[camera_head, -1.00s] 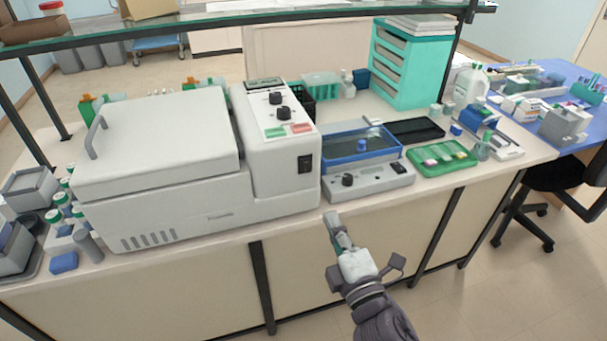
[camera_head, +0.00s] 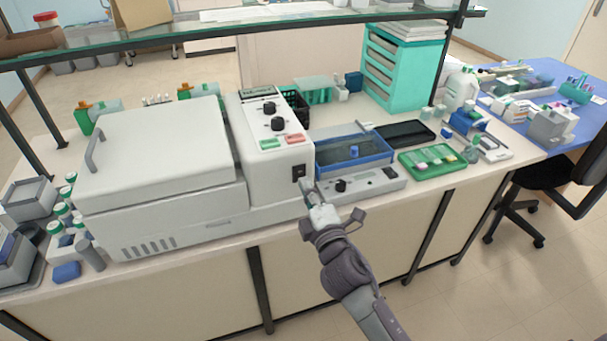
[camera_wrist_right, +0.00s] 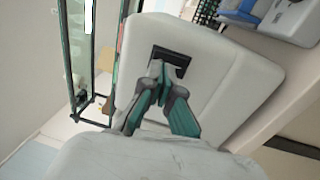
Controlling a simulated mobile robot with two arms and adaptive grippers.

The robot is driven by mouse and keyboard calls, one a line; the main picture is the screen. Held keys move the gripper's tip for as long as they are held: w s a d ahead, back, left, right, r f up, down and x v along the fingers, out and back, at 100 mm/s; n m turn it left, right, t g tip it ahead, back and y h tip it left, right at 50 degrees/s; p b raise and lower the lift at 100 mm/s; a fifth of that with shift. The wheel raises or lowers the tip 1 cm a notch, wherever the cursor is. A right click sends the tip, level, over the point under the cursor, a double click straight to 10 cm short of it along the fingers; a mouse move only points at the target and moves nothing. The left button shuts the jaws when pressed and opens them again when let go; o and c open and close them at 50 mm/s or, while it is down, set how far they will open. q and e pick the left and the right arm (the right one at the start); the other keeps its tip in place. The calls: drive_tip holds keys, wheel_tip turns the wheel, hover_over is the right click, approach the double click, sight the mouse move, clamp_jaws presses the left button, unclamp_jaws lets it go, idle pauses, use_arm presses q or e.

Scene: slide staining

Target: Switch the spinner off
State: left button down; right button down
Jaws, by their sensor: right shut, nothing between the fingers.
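The spinner (camera_head: 160,165) is a large light-grey machine with a closed lid and a taller control panel on its right side. Its black rocker switch (camera_head: 298,172) is on the panel's front face and also shows in the right wrist view (camera_wrist_right: 171,56). My right gripper (camera_head: 306,187) is shut and empty, with its tips at the lower part of the switch. In the right wrist view its fingertips (camera_wrist_right: 157,68) overlap the switch's edge; I cannot tell whether they press it. The fingers partly hide the switch. My left gripper is not in view.
A blue-rimmed bath (camera_head: 352,155) with a knobbed grey base stands close to the right of the spinner. A green tray (camera_head: 432,160) lies farther right. A glass shelf (camera_head: 240,24) crosses above the bench. The floor in front is clear.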

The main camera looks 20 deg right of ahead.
sight(300, 175)
drive_tip(key=shift+w+r, duration=0.15)
drive_tip(key=shift+w, duration=0.95)
drive_tip(key=shift+w+r+p, duration=0.1)
drive_tip(key=shift+r+p, duration=0.1)
drive_tip(key=shift+p, duration=0.8)
drive_tip(key=shift+f, duration=0.15)
